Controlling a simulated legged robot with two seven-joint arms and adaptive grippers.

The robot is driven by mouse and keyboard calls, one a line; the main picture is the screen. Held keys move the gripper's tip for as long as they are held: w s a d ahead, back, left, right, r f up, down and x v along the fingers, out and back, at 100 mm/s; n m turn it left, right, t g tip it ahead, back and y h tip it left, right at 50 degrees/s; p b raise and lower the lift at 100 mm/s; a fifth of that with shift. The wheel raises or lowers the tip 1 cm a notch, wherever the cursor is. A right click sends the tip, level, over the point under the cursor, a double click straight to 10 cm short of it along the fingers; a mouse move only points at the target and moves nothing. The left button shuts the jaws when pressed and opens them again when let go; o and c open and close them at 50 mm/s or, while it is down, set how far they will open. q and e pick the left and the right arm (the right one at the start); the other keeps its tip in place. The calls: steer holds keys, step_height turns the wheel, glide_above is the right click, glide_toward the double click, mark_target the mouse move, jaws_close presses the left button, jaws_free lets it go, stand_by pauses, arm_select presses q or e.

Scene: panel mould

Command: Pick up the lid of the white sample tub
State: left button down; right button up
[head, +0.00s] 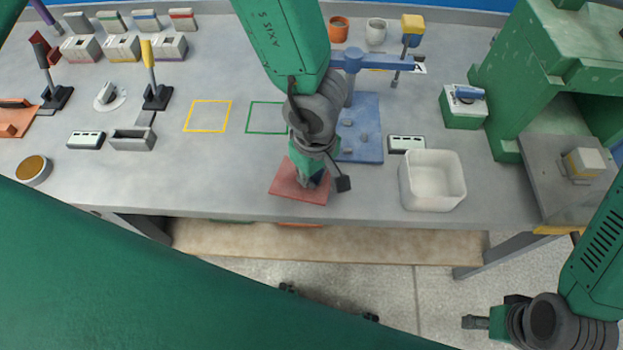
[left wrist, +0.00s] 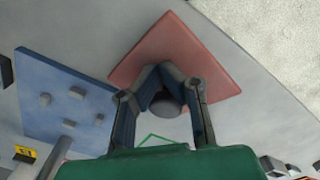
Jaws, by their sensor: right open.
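The white sample tub (head: 432,181) stands open and empty at the table's front edge, right of the middle. A flat red square (head: 285,187), which looks like its lid, lies on the table to the left of the tub. In the left wrist view the red square (left wrist: 190,45) shows beyond my fingers, with a grey round knob (left wrist: 165,104) between them. My left gripper (head: 316,180) is low over the red square, pointing down; whether its fingers press on the knob I cannot tell. My right gripper (head: 476,322) is open and empty, in front of the table.
A blue board (head: 368,148) with pegs and a stand lies just behind the red square. A small white-topped box (head: 406,143) sits behind the tub. A green press (head: 540,80) stands at the right.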

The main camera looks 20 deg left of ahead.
arm_select(q)
step_height(320, 180, up, 9)
steer(key=p, duration=0.1)
steer(key=shift+w, duration=0.2)
steer(key=c, duration=0.6)
jaws_free()
steer(key=shift+d, duration=0.45)
steer(key=shift+c, duration=0.2)
steer(key=shift+o, duration=0.9)
steer(key=shift+d, duration=0.2)
